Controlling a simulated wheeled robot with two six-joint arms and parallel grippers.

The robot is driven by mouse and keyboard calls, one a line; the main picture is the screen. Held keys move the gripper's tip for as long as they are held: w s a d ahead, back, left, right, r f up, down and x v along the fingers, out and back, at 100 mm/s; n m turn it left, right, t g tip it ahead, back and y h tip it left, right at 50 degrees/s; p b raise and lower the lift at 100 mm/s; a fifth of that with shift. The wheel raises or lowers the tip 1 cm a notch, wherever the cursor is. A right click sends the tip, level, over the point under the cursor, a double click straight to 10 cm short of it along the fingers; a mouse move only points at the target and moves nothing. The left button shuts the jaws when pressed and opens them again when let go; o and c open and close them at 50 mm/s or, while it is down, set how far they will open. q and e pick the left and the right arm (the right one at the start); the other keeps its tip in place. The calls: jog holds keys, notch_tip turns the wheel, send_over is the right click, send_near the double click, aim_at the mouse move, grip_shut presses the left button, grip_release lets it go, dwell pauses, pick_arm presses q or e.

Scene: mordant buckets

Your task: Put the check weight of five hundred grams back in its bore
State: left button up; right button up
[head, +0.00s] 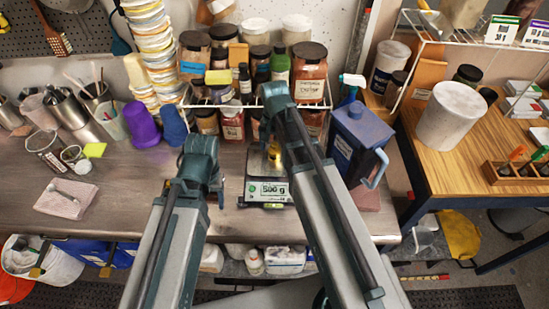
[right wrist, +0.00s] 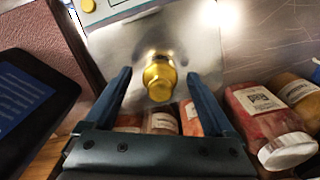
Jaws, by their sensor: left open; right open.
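The brass check weight (head: 273,158) stands on the metal pan of a scale (head: 268,191) whose display reads 500 g. In the right wrist view the weight (right wrist: 158,80) lies between the lines of my right gripper's fingers (right wrist: 157,78). That gripper is open, with a gap on either side of the weight; I cannot tell whether the tips reach around it. In the head view my right arm hides most of that gripper. My left gripper (head: 217,192) is left of the scale, mostly hidden behind its own arm, and open. I cannot make out the weight's bore.
Jars of powder (head: 309,75) stand on a wire rack behind the scale. A blue jug (head: 358,135) stands to its right, purple cups (head: 140,125) to its left. A wooden block (head: 515,173) with dark holes sits on the right table. The bench left of the scale is fairly clear.

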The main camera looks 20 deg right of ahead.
jog(key=shift+f, duration=0.1)
grip_shut()
dwell(0.4)
